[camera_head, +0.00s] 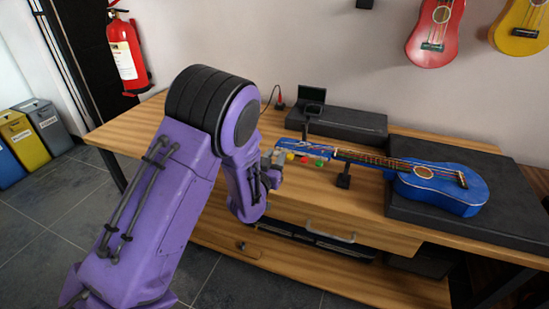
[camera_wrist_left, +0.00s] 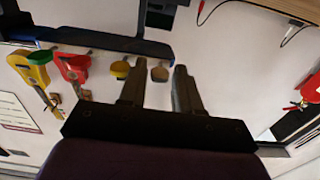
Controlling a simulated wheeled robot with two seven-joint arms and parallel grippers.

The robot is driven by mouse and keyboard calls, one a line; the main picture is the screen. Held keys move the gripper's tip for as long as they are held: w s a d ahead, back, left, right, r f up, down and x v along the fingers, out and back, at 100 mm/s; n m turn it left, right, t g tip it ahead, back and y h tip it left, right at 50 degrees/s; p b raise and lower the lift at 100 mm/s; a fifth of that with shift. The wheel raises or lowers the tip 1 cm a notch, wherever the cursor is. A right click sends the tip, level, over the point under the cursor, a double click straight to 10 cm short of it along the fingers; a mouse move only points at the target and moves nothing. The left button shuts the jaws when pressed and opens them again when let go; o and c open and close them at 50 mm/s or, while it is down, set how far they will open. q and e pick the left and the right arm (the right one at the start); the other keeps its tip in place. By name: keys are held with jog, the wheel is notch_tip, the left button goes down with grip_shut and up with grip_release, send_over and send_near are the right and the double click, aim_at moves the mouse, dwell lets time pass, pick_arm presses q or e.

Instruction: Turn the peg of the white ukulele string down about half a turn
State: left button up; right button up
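The blue ukulele (camera_head: 435,187) lies with its neck toward my left arm. Its headstock (camera_head: 325,151) carries coloured pegs; the headstock also shows upside down in the left wrist view (camera_wrist_left: 95,40). The tan-looking end peg, taken as the white one (camera_wrist_left: 160,73), stands in the gap between the fingers of my left gripper (camera_wrist_left: 158,84), which are apart. I see space on both sides of the peg. The yellow peg (camera_wrist_left: 120,69) is just outside the left-hand finger. In the head view, my left gripper (camera_head: 273,162) is at the headstock's end. My right gripper is not in view.
A black neck support (camera_head: 343,180) stands on the wooden table (camera_head: 135,125). The ukulele's body rests on a dark case (camera_head: 515,205). A small screen device (camera_head: 312,97) sits on a black box (camera_head: 355,122) behind. Red (camera_head: 433,30) and yellow (camera_head: 522,25) ukuleles hang on the wall.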

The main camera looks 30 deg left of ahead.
pick_arm(q)
jog(key=b+v, duration=0.1)
jog(key=v, duration=0.9)
jog(key=shift+s+b, duration=0.3)
jog(key=s+f+n+g, duration=0.1)
jog(key=s+f+g, duration=0.1)
jog(key=f, duration=0.3)
jog(key=s+d+f+n+g+p, duration=0.1)
jog(key=s+f+g, duration=0.2)
jog(key=f, duration=0.3)
jog(key=s+f+n+g, duration=0.1)
jog(key=s+f+g, duration=0.1)
jog(key=f, duration=0.3)
jog(key=s+d+f+g, duration=0.1)
jog(key=s+f+g, duration=0.2)
jog(key=s+f, duration=0.3)
jog(key=s+d+f+n+g+h+p, duration=0.1)
jog(key=s+f+g, duration=0.3)
jog(key=s, duration=0.9)
notch_tip(320, 180, down, 3)
jog(key=shift+s+d+f+p, duration=0.15)
jog(key=shift+s+d+p, duration=0.2)
jog(key=shift+d, duration=0.25)
